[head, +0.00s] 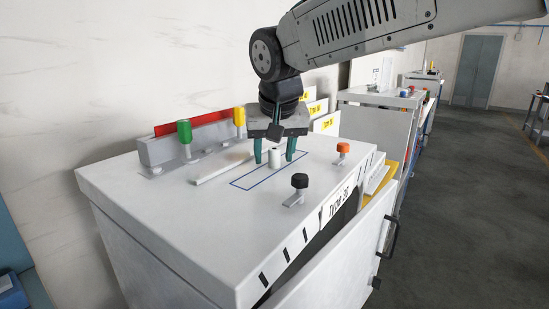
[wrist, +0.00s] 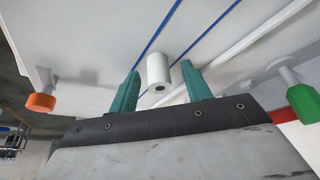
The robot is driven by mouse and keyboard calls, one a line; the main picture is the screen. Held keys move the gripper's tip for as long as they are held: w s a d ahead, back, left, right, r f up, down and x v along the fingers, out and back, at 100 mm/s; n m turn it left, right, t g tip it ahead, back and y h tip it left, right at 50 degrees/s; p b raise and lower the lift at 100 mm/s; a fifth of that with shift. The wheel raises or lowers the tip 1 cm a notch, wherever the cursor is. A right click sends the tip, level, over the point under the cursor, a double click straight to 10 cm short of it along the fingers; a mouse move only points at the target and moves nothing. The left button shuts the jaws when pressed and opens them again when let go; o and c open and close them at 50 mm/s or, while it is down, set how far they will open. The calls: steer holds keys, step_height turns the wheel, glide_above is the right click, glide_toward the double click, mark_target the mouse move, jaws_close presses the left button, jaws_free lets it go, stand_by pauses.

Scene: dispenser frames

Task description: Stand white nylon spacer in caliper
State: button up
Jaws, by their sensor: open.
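The white nylon spacer (head: 274,157) is a small white cylinder standing upright on the white cabinet top, at the blue outlined rectangle. In the wrist view the spacer (wrist: 158,70) shows a dark hole in its near end. My gripper (head: 274,161) points down with its two teal fingers apart, one on each side of the spacer. In the wrist view the gripper (wrist: 162,74) shows gaps between both fingers and the spacer. I cannot clearly pick out the caliper; a grey raised fixture with a red plate (head: 190,125) stands at the back left.
Green (head: 184,133) and yellow (head: 239,117) knobs stand by the fixture. A white bar (head: 222,168) lies left of the spacer. Black (head: 299,181) and orange (head: 343,147) knobs stand on the right. The cabinet top's front left is clear. A cabinet door (head: 345,255) hangs open.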

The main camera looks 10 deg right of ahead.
mark_target(274, 148)
jaws_close()
steer(key=shift+r, duration=0.1)
step_height(274, 148, up, 9)
steer(key=shift+r, duration=0.4)
